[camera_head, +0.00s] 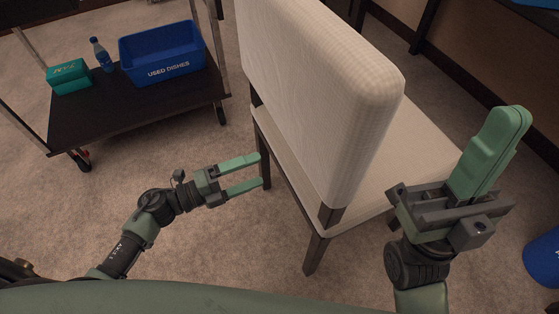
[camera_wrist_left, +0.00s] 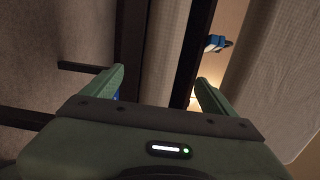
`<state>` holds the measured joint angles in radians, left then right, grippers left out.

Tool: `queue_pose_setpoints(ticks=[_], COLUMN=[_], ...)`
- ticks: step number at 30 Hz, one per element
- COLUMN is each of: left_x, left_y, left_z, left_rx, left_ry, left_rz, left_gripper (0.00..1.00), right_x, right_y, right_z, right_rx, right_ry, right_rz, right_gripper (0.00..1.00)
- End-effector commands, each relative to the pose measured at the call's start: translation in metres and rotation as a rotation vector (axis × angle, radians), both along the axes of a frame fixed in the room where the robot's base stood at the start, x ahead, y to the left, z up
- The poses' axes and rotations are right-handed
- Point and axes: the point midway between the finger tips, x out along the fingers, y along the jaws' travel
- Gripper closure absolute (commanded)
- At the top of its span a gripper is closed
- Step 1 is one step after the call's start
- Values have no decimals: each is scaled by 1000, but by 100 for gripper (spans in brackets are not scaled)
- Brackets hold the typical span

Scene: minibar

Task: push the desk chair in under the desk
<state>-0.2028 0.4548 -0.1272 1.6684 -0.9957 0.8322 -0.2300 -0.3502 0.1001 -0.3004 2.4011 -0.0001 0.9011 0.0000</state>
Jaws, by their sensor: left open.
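The desk chair (camera_head: 335,95) has a cream padded back turned towards me, a pale seat (camera_head: 405,160) beyond it and dark legs. My left gripper (camera_head: 261,171) is open, its fingertips close beside the chair's left rear leg; I cannot tell whether they touch. In the left wrist view my left gripper (camera_wrist_left: 162,82) has a dark upright chair part (camera_wrist_left: 188,60) showing between its fingers, with pale upholstery to the right. My right gripper (camera_head: 512,120) is raised at the chair's right; its fingers overlap from this angle.
A dark-shelved trolley (camera_head: 130,105) stands at the left with a blue "USED DISHES" tub (camera_head: 163,52), a blue bottle (camera_head: 101,54) and a teal box (camera_head: 68,77). A blue bin (camera_head: 543,258) stands at the right edge. Carpet between trolley and chair is clear.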

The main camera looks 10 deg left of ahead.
Motion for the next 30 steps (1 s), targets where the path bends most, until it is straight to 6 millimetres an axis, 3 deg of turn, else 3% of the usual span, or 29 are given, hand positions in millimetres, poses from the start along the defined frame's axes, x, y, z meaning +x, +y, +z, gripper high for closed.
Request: queue_pose_setpoints(ticks=[6, 12, 24, 26, 30], left_x=[30, 46, 50, 50, 50], left_y=[-43, -67, -74, -74, -74], left_z=[2, 0, -1, -1, -1], left_rx=[-2, -1, 0, 0, 0], left_ry=[-1, 1, 1, 1, 1], left_rz=[0, 1, 2, 2, 2], left_gripper=[13, 13, 13, 27, 66], right_x=[0, 1, 1, 1, 1], right_y=[0, 0, 0, 0, 0], right_z=[5, 6, 6, 6, 6], right_rx=[-1, -1, -1, -1, -1], right_ry=[2, 2, 2, 2, 2], right_rz=[0, 0, 0, 0, 0], right_gripper=[100, 100, 100, 100, 100])
